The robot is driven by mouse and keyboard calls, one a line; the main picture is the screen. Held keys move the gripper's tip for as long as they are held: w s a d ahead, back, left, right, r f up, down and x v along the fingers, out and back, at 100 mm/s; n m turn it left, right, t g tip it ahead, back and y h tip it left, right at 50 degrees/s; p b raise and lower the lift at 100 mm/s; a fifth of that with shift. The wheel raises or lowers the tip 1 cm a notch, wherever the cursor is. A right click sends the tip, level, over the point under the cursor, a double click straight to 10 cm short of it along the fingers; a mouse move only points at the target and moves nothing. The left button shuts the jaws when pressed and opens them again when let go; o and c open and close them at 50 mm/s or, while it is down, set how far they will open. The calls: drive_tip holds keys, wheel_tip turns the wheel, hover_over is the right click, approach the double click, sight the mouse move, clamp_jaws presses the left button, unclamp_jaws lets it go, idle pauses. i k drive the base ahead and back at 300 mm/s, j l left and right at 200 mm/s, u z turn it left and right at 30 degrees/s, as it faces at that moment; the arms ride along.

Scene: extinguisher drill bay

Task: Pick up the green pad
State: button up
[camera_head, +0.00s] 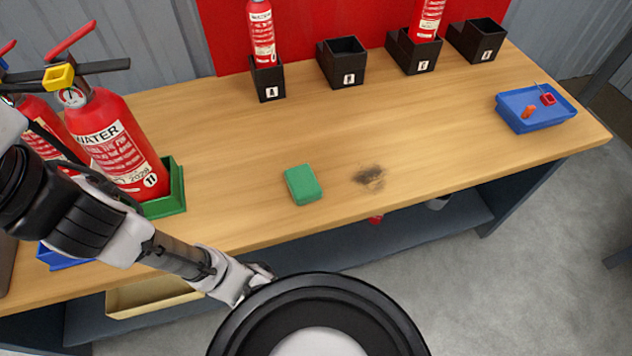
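The green pad (303,184) lies on the wooden bench top (240,140), near its front edge and left of a dark smudge. Nothing touches it. My arm comes in from the left, and my gripper (262,274) shows only in part beyond the bench's front edge, below and left of the pad, apart from it. A round black part of my own body hides some of the gripper, and its fingers are too small and covered to read.
Large extinguishers (115,145) stand at left, one in a green tray (172,195). Black lettered holders (342,63) line the back, two with small extinguishers (261,35). A blue tray (535,110) with small parts is at right. Bench around the pad is clear; a smudge (369,177) marks it.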

sight(304, 187)
drive_tip(key=k+j+z, duration=0.1)
drive_tip(key=j+z, duration=0.3)
drive_tip(key=k+j+z, duration=0.15)
drive_tip(key=z, duration=0.25)
drive_tip(key=k+j+z, duration=0.3)
drive_tip(key=k+j, duration=0.3)
drive_tip(key=k+j+z, duration=0.1)
drive_tip(key=k+j, duration=0.95)
drive_tip(key=i, duration=0.9)
drive_tip(key=j, duration=0.1)
